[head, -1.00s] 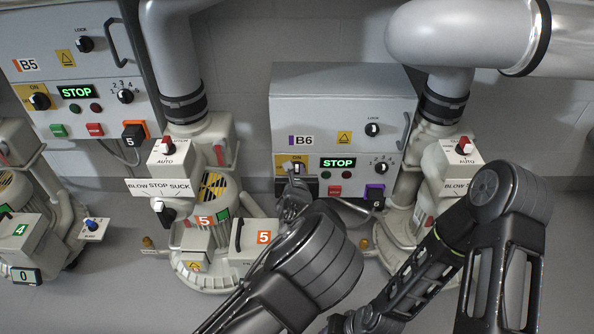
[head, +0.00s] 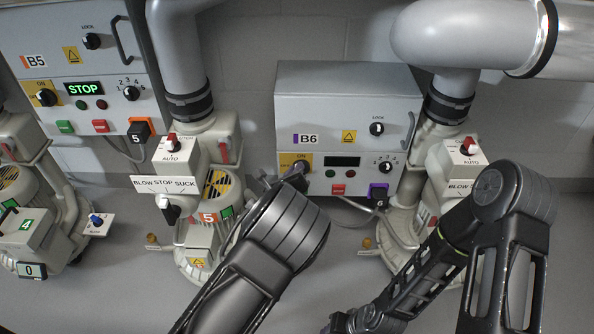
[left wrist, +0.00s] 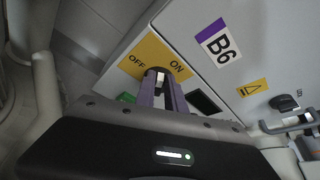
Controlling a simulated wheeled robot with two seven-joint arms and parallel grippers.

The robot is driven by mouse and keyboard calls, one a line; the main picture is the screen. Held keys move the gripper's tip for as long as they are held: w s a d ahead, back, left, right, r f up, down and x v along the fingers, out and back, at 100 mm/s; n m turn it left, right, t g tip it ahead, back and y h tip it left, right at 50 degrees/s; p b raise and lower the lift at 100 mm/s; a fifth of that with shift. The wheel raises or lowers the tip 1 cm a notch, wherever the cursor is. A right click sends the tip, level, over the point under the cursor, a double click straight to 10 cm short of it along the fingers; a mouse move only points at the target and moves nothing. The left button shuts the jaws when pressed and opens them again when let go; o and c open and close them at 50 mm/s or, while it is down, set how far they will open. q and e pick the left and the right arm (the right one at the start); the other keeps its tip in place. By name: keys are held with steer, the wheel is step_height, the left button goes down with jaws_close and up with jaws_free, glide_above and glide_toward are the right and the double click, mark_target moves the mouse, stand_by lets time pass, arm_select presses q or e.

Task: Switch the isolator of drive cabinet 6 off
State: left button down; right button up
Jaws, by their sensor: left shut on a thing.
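Drive cabinet B6 (head: 345,90) is a grey box with a purple-marked label; it also shows in the left wrist view (left wrist: 225,75). Its isolator is a dark knob with a white mark (left wrist: 156,73) on a yellow OFF/ON plate (left wrist: 147,52). In the head view the knob (head: 301,165) is partly covered by my gripper. My left gripper (left wrist: 160,85) has its fingers closed around the knob. The exact angle of the knob is hard to tell behind the fingers. The B6 display (head: 341,161) is dark and shows no text. My right gripper is not in view.
Cabinet B5 (head: 75,20) stands to the left, its display (head: 84,88) lit with STOP. Blower 5 (head: 205,185) stands left of my left arm, another blower (head: 450,170) stands right of B6. My right arm (head: 510,200) reaches across the lower right.

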stand_by(0.3)
arm_select(q)
steer(key=c, duration=1.4)
jaws_free()
steer(key=p+v, duration=0.3)
steer(key=v, duration=0.4)
steer(key=shift+s+a, duration=0.2)
steer(key=shift+s, duration=0.2)
